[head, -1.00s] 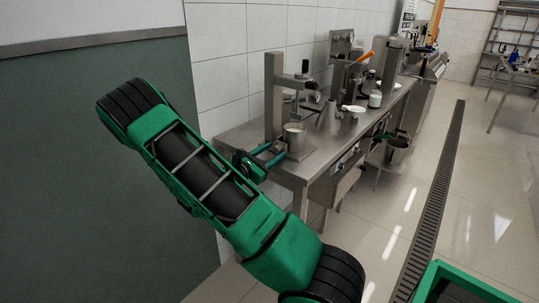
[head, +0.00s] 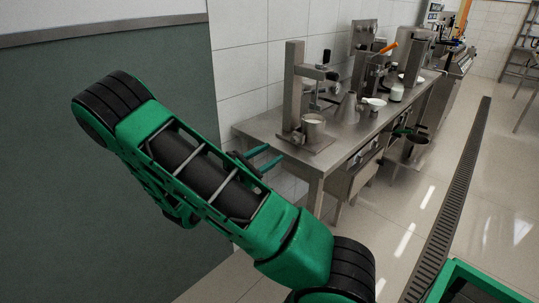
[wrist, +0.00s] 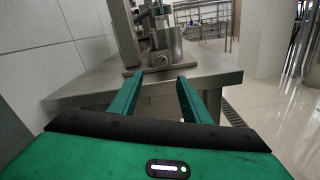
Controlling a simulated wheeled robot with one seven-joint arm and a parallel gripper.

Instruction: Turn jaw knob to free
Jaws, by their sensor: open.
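A steel bench-top stand (head: 294,88) with an upright column and a side arm stands at the near end of the steel bench. The upper part of the stand is cut off there.
The steel bench (head: 255,127) runs along the tiled wall, with its near corner close to my gripper. A metal cone (head: 347,107), a white dish (head: 373,102) and a jar (head: 396,92) stand farther along. The floor right of the bench is open, with a drain grate (head: 452,200).

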